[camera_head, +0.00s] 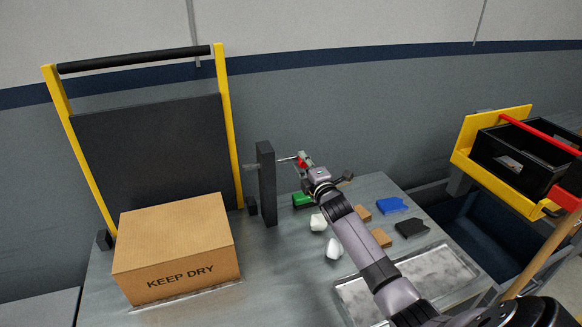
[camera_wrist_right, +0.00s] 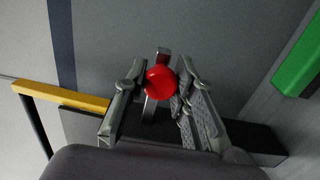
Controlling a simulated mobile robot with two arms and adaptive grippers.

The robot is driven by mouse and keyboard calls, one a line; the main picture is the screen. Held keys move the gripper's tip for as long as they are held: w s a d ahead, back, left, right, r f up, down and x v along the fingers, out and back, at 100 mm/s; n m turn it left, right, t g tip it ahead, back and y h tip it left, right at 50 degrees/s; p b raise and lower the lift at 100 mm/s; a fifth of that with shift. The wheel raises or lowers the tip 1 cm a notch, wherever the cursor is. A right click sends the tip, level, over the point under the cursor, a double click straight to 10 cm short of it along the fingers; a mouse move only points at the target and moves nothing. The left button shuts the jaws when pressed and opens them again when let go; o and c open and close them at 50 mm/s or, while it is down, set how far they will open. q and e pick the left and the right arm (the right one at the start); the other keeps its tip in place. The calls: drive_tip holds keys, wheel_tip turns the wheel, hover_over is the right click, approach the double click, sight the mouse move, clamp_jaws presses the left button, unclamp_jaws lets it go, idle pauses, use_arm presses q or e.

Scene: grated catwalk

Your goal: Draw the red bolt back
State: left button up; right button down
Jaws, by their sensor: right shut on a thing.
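The bolt is a thin metal rod (camera_head: 287,159) that runs sideways from a dark upright post (camera_head: 267,190) to a red knob (camera_head: 302,158). In the right wrist view the round red knob (camera_wrist_right: 161,80) sits between the two fingers, with a metal strip (camera_wrist_right: 150,108) behind it. My right gripper (camera_head: 304,163) is shut on the red knob, to the right of the post. A short grey piece (camera_head: 250,167) shows on the post's left side. My left gripper is not in view.
A "KEEP DRY" box (camera_head: 178,250) stands left before a dark panel (camera_head: 155,150) in a yellow frame. Right of the post lie a green block (camera_head: 302,201), white lumps (camera_head: 333,249), and blue (camera_head: 392,205) and black pieces (camera_head: 411,228). A yellow rack (camera_head: 466,145) holds bins at right.

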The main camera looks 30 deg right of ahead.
drive_tip(key=shift+s+d, duration=0.15)
drive_tip(key=shift+d, duration=0.45)
drive_tip(key=shift+s+d, duration=0.15)
drive_tip(key=shift+d, duration=0.45)
drive_tip(key=c, duration=1.8)
unclamp_jaws()
drive_tip(key=o, duration=0.5)
drive_tip(key=shift+d, duration=0.2)
drive_tip(key=shift+a, duration=0.1)
